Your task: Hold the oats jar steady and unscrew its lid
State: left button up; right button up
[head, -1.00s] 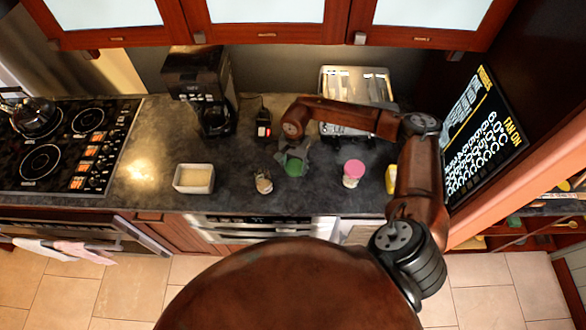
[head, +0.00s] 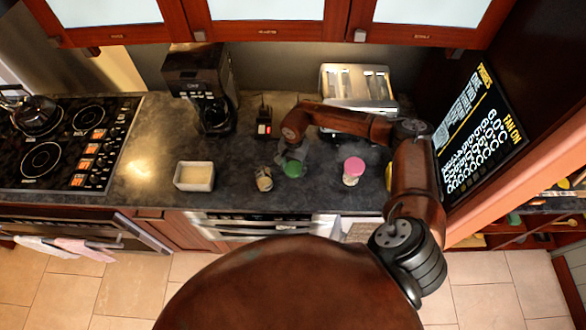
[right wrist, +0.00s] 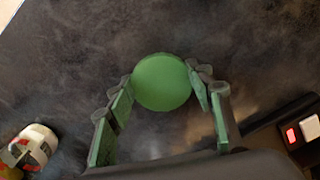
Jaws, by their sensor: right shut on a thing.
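A round green lid (head: 293,170) shows on the counter's front half, below my right gripper (head: 290,157). In the right wrist view the green lid (right wrist: 162,82) sits between the two fingers of my right gripper (right wrist: 162,84), one tip at each side. My right gripper is shut on it, reaching in from above. The jar under the lid is hidden from above, so I cannot read a label or tell if it is the oats jar. A jar with a pink lid (head: 354,166) stands apart to the right. My left gripper is not in view.
A small pale jar (head: 264,180) stands close on the left. A white square dish (head: 194,176) is farther left. A black device with a red light (head: 264,128), a coffee maker (head: 199,85) and a toaster (head: 357,88) stand behind. Something yellow (head: 389,176) is partly hidden by my arm.

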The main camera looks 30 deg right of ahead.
aim_at(293, 169)
jog(key=o, duration=0.9)
jog(key=shift+s+f, duration=0.15)
jog(key=shift+f, duration=0.15)
jog(key=o, duration=0.4)
jog(key=shift+f, duration=0.1)
jog(key=shift+r+p, duration=0.3)
notch_tip(293, 169, up, 12)
jog(key=shift+d+r+b, duration=0.1)
jog(key=shift+r+b, duration=0.15)
jog(key=shift+b, duration=0.65)
